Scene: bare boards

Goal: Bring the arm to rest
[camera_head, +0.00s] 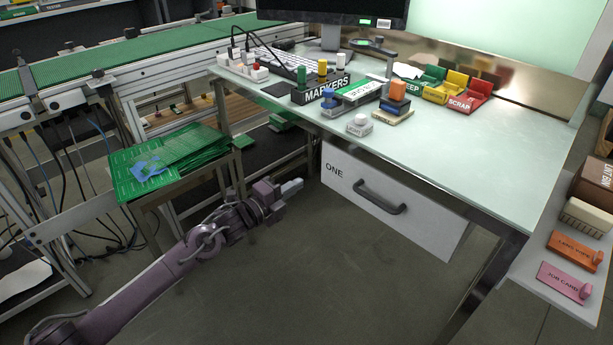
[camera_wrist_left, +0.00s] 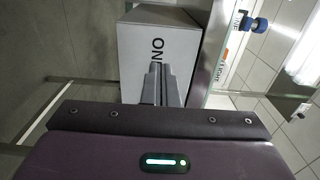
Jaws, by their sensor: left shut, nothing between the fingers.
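My left arm (camera_head: 185,255) comes in from the lower left in the head view. Its gripper (camera_head: 292,187) is in the open space left of the drawer marked ONE (camera_head: 340,183), below the level of the tabletop. The fingers are together with nothing between them. In the left wrist view the closed fingers (camera_wrist_left: 160,82) point toward the drawer's white front (camera_wrist_left: 135,58) and cover part of its lettering. I cannot tell the exact gap between fingertips and drawer. My right gripper does not show.
The pale worktable (camera_head: 480,150) carries a marker holder (camera_head: 322,92), a keyboard and coloured bins (camera_head: 466,92). A stand with green boards (camera_head: 170,160) is left of the gripper, beside a conveyor (camera_head: 120,62). A shelf (camera_head: 545,285) stands at the right. The floor (camera_head: 300,285) is clear.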

